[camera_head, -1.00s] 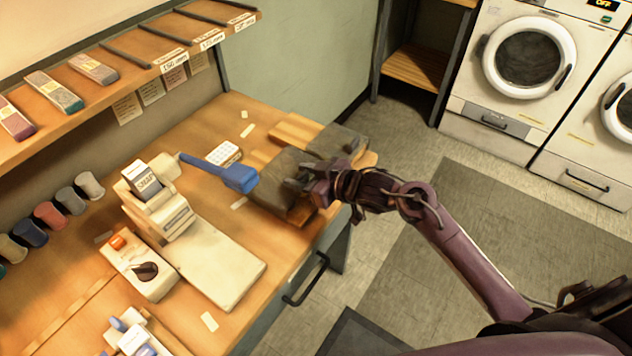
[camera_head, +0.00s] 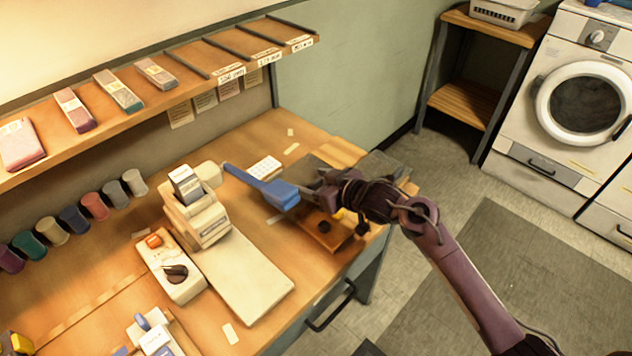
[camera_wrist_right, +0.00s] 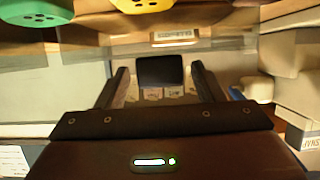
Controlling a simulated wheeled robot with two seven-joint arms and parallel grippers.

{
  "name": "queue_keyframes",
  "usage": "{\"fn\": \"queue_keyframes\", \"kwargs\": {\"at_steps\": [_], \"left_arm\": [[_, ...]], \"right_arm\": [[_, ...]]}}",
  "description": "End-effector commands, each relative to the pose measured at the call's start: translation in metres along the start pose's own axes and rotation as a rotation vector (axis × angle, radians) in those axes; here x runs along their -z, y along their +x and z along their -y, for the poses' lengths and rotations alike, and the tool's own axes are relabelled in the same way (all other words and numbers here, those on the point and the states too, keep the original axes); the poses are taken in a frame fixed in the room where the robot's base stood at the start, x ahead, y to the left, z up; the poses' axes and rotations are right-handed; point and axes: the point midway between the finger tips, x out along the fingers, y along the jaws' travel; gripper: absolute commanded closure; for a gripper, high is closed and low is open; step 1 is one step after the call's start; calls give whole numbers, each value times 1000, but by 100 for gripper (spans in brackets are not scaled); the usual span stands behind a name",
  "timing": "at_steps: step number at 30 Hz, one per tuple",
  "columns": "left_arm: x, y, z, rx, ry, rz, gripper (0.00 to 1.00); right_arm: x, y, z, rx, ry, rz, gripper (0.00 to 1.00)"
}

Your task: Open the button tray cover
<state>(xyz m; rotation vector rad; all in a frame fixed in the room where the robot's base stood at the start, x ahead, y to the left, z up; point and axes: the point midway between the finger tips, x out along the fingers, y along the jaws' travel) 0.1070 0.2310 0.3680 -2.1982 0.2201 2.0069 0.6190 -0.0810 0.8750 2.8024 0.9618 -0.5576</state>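The button tray (camera_head: 322,236) is a shallow wooden tray near the right end of the workbench. Its brown inside shows, with dark round pieces and a bit of yellow. Dark grey slabs lie behind and right of my right gripper; the nearer one (camera_head: 309,166) seems to be the cover, partly hidden by the gripper. My right gripper (camera_head: 318,186) is over the tray's back part. In the right wrist view its fingers (camera_wrist_right: 161,88) stand apart, with a dark block (camera_wrist_right: 160,70) between them, contact unclear. A green button (camera_wrist_right: 36,10) and a yellow button (camera_wrist_right: 142,4) show there. My left gripper is not in view.
A blue-handled tool (camera_head: 262,185) lies close left of the gripper. A cream snap press (camera_head: 197,212) and a switch box (camera_head: 170,268) stand further left. Thread spools (camera_head: 97,206) line the wall under a shelf (camera_head: 150,98). A dryer (camera_head: 575,105) is at the right.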

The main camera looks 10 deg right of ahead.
Motion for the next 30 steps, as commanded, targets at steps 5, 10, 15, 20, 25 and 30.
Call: {"fn": "queue_keyframes", "kwargs": {"at_steps": [5, 10, 15, 20, 25, 30], "left_arm": [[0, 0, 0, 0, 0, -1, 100], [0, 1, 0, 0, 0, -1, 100], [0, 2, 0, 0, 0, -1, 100], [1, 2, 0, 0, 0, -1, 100], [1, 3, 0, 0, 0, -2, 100], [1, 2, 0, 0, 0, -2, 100]], "right_arm": [[0, -1, 0, 1, -1, 0, 38], [-1, -18, 0, 0, -3, 1, 38], [-2, -49, 0, 0, -3, 2, 38], [-1, -70, 0, 0, -1, 1, 38], [-1, -78, 0, 0, -1, 1, 38], [0, -78, 0, 0, 0, 0, 38]]}}
